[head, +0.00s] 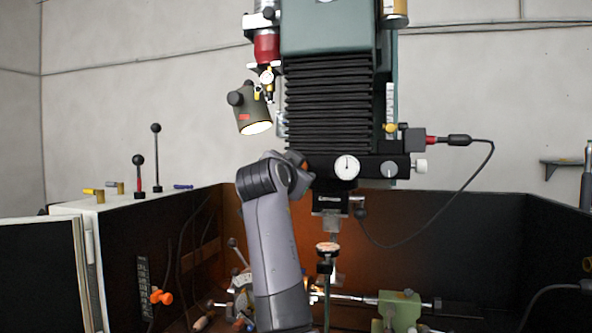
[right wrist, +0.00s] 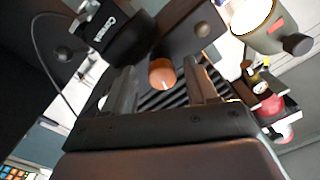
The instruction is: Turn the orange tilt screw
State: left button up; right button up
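The orange tilt screw (right wrist: 162,73) shows its round end in the right wrist view, on the dark machine head. My right gripper (right wrist: 158,80) is open, with one finger on each side of the screw and a visible gap to both. Whether the fingertips reach past the screw's end is hard to tell. In the head view a grey arm rises in front of the machine. Its wrist hides most of the screw, and only a bit of orange (head: 306,166) shows beside it. My left gripper is not in view.
A lamp (head: 252,112) hangs left of the black bellows (head: 328,105). A dial gauge (head: 346,167) and a cabled connector (head: 459,140) sit to the right. Below are a spindle and a green block (head: 400,305). An orange knob (head: 162,297) is on the left enclosure wall.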

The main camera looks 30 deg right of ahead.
jog(key=shift+r, duration=0.15)
jog(key=b+v, duration=0.2)
jog(key=v, duration=0.5)
dwell(0.6)
